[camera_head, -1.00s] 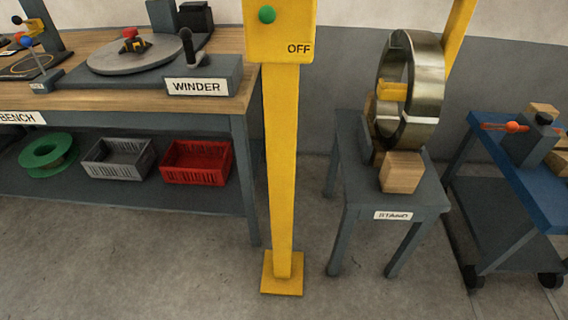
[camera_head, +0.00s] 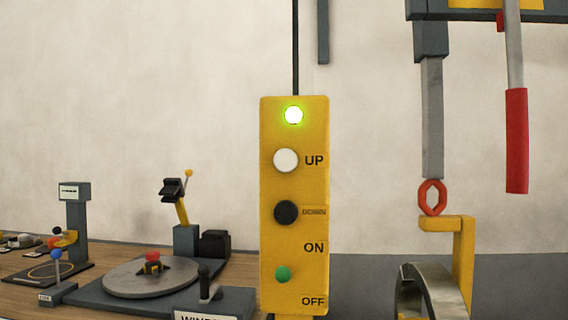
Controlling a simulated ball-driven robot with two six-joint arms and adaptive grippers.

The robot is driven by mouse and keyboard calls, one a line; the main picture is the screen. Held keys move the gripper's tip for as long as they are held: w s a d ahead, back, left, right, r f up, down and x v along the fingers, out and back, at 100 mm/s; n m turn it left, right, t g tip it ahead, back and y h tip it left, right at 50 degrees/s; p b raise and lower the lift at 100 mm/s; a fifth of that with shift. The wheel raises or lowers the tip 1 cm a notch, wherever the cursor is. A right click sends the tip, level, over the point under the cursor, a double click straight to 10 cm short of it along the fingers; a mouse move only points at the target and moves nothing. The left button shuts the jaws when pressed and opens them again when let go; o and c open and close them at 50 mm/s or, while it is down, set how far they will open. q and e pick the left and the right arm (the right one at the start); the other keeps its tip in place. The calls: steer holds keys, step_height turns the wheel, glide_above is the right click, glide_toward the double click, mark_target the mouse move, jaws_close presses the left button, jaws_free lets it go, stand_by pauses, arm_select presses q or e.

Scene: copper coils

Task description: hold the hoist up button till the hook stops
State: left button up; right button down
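The yellow hoist control box (camera_head: 294,230) hangs or stands upright in the middle of the head view. Its white UP button (camera_head: 286,160) sits below a lit green lamp (camera_head: 293,115). A black DOWN button (camera_head: 286,212) is under it, and a small green knob (camera_head: 283,274) sits between the ON and OFF labels. To the right, a red link (camera_head: 432,197) hangs from a grey hoist bar and meets the top of a yellow C-shaped hook (camera_head: 462,250). The steel coil (camera_head: 430,290) shows at the hook's lower part, cut off by the frame. Neither gripper is in view.
The wooden bench at left carries the winder turntable (camera_head: 150,275) and small levers. A red-ended bar (camera_head: 517,140) hangs at upper right. The space before the control box looks clear.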

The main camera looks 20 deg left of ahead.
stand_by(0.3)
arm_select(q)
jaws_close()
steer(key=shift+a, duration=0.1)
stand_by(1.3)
